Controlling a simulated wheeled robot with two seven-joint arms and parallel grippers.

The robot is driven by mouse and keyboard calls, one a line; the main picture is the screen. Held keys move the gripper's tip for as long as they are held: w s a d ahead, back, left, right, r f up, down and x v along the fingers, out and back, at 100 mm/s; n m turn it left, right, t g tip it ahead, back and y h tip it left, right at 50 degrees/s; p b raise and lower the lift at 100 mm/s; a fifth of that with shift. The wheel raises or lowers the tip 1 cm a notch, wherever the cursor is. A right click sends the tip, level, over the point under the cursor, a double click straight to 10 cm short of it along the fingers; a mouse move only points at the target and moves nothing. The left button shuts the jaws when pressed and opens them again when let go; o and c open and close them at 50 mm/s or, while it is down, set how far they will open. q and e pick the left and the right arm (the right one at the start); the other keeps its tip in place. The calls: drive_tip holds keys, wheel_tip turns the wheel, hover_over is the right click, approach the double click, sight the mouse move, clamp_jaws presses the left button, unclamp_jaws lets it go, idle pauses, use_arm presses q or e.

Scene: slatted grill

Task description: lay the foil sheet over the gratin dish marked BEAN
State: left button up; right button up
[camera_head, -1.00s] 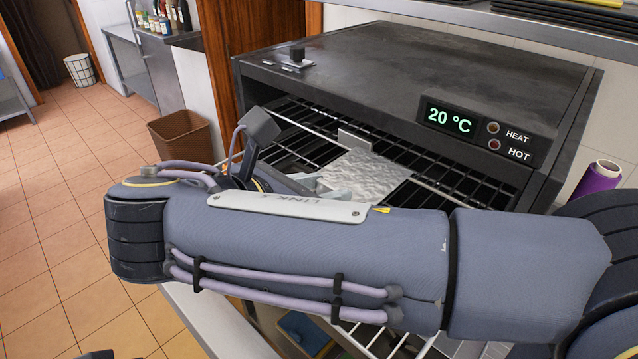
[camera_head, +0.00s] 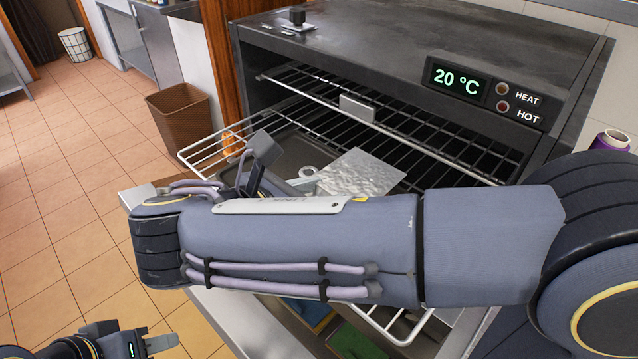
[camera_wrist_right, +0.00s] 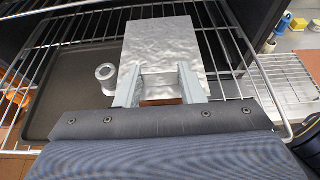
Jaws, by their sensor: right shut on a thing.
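The foil sheet (camera_head: 362,172) is a crinkled silver rectangle, held roughly flat at the front of the grill. In the right wrist view the foil sheet (camera_wrist_right: 160,45) extends forward from my right gripper (camera_wrist_right: 160,88), which is shut on its near end. My right forearm hides much of the area below it in the head view. My left gripper (camera_head: 158,343) is low at the left, over the floor and away from the foil; its jaw opening is unclear. I cannot make out a gratin dish or the BEAN marking.
A dark tray (camera_wrist_right: 75,95) lies on the wire rack beside the foil, with a pale ring-shaped item (camera_wrist_right: 106,75) near it. The grill (camera_head: 420,40) reads 20 °C. A brown bin (camera_head: 180,120) stands on the floor at left. A purple spool (camera_head: 610,142) stands at right.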

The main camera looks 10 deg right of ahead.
idle(0.8)
drive_tip(key=shift+p, duration=0.45)
idle(0.4)
drive_tip(key=shift+p, duration=0.45)
drive_tip(key=shift+f, duration=0.1)
drive_tip(key=shift+f, duration=0.3)
drive_tip(key=shift+f+b, duration=0.5)
drive_tip(key=shift+f, duration=0.25)
drive_tip(key=shift+f, duration=0.1)
